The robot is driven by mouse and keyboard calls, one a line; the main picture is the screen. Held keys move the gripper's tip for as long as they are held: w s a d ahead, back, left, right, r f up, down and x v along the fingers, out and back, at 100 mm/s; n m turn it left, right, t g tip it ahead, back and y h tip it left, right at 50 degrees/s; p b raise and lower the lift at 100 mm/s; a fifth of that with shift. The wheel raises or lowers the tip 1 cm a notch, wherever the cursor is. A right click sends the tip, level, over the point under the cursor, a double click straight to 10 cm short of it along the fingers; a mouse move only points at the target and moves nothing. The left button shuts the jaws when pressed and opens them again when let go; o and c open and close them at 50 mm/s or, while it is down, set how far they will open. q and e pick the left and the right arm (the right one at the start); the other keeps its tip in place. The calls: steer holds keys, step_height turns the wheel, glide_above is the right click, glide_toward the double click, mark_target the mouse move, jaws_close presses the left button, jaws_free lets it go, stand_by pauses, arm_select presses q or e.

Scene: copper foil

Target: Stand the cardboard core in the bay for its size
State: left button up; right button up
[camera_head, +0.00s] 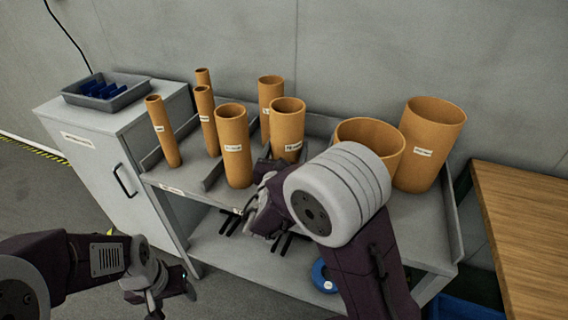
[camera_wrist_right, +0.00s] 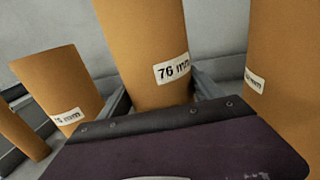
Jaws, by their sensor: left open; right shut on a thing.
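My right gripper (camera_wrist_right: 162,98) is shut on a brown cardboard core (camera_wrist_right: 150,50) labelled 76 mm, with one finger on each side. In the head view this core (camera_head: 287,118) stands roughly upright among others on a grey rack shelf (camera_head: 410,225). The right arm hides its lower end, so I cannot tell whether it touches the shelf. Thin cores (camera_head: 163,135) stand at left, medium cores (camera_head: 233,150) beside the held one, and wide cores (camera_head: 428,145) at right. Metal dividers (camera_head: 213,172) separate the bays. My left gripper (camera_head: 173,300) is open and empty, low at the left.
A grey cabinet (camera_head: 120,165) stands left of the rack, with a tray (camera_head: 108,98) of blue things on top. A wooden table (camera_head: 520,215) is at right. A blue ring (camera_head: 322,275) lies on the lower shelf. A wall (camera_head: 380,50) closes the back.

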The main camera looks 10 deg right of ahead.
steer(key=shift+w+d+f, duration=0.1)
steer(key=shift+w+f, duration=0.05)
steer(key=shift+f, duration=0.3)
steer(key=shift+f+b, duration=0.5)
steer(key=shift+f, duration=1.25)
steer(key=o, duration=1.2)
steer(key=shift+f, duration=0.15)
steer(key=o, duration=0.4)
steer(key=shift+o, duration=0.2)
steer(key=shift+r, duration=0.25)
steer(key=v, duration=1.2)
